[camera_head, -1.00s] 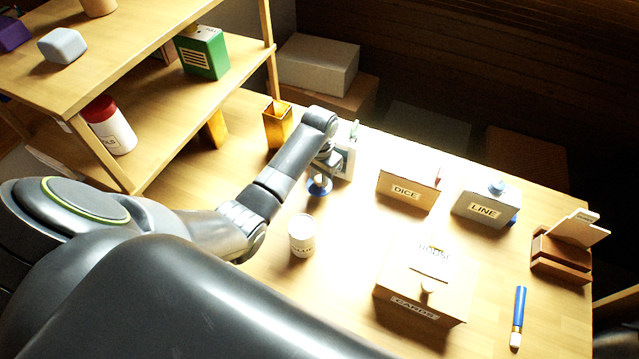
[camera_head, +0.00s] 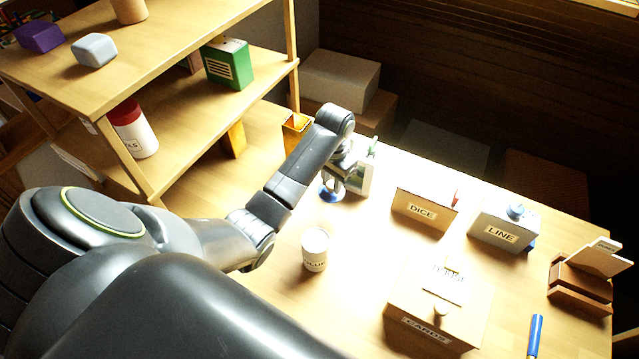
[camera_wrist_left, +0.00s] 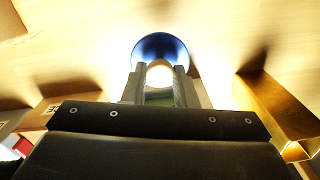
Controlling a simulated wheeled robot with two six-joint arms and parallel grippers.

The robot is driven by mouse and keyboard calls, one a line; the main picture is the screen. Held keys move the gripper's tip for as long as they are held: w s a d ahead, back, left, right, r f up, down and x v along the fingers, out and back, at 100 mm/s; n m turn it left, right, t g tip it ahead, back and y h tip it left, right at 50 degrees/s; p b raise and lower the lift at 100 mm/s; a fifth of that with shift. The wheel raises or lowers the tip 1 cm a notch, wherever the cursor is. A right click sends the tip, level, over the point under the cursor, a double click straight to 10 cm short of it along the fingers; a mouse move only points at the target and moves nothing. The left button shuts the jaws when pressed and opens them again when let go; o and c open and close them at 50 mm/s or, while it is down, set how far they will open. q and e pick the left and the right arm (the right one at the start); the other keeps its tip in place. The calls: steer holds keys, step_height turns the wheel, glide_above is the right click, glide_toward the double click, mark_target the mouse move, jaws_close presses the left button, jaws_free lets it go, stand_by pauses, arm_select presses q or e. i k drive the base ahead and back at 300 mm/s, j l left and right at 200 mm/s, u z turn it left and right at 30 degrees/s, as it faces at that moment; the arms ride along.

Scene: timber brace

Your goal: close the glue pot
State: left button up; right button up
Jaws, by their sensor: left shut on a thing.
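The glue pot (camera_head: 315,250) is a small white cylinder with a dark-lettered label, upright on the table in the head view. Its top looks pale, and no blue cover is on it. My left gripper (camera_head: 339,182) is behind it and a little to the right, pointing down. It is shut on a round blue lid (camera_head: 330,194). In the left wrist view the blue lid (camera_wrist_left: 161,46) shows beyond the gripper fingers (camera_wrist_left: 159,85), with a pale, bright part between them. Whether the lid touches the table is unclear. My right gripper is out of view.
The DICE box (camera_head: 424,210), LINE box (camera_head: 503,230) and CARDS box (camera_head: 430,332) stand to the right. An amber container (camera_head: 296,128) and a pale framed item (camera_head: 362,176) are close to my left gripper. A shelf (camera_head: 190,110) rises at left. Table around the pot is clear.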

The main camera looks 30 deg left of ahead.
mark_target(316, 242)
steer(key=k+u, duration=0.35)
steer(key=k, duration=0.2)
steer(key=k+j+u, duration=0.1)
steer(key=k+u, duration=0.25)
steer(key=k, duration=0.2)
